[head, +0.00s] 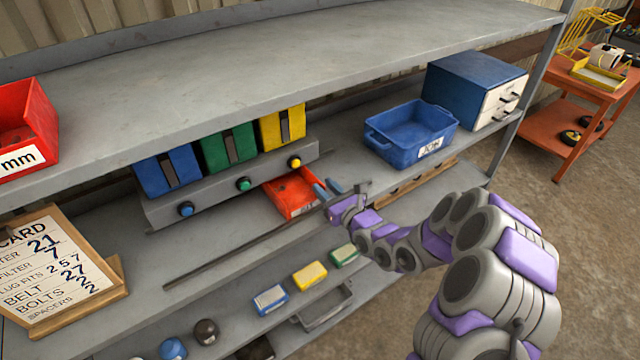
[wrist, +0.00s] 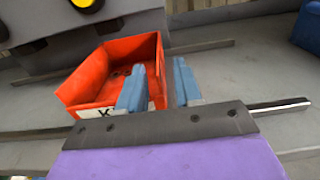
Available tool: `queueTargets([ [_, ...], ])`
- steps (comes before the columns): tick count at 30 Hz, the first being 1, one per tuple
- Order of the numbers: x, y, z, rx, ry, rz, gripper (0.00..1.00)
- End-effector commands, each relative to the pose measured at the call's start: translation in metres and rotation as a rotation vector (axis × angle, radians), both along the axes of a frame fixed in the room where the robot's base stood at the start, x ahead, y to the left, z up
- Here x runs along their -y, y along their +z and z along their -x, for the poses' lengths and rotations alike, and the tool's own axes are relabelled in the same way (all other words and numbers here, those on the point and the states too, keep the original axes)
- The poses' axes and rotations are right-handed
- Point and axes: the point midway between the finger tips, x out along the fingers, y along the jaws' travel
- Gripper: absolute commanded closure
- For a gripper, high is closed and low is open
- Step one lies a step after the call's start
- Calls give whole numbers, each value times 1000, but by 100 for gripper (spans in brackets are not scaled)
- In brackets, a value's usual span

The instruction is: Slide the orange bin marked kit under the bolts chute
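The orange bin (head: 287,188) sits on the middle shelf, in front of and below the yellow chute (head: 283,127). The green chute (head: 229,148) and blue chute (head: 167,171) stand to its left; I cannot read which one is bolts. In the wrist view the bin (wrist: 84,80) shows a white front label, partly hidden, with a K visible. Its inside holds little that I can make out. My gripper (head: 328,189) is at the bin's right front corner. In the wrist view its blue fingers (wrist: 158,85) are apart, with the bin's right corner between them.
A grey ledge with coloured knobs (head: 243,184) runs below the chutes. A blue bin (head: 378,146) and a blue drawer box (head: 466,83) stand to the right. A metal rail (head: 230,260) runs along the shelf. A clipboard (head: 112,272) leans at the left. The shelf left of the orange bin is clear.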

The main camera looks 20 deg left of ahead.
Motion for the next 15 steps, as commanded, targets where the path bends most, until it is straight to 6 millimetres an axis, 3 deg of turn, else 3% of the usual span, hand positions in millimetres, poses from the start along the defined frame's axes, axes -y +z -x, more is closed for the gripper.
queueTargets([
  [6,-18,1,-17,4,2,0,66],
  [15,-21,2,-21,0,0,-5,66],
])
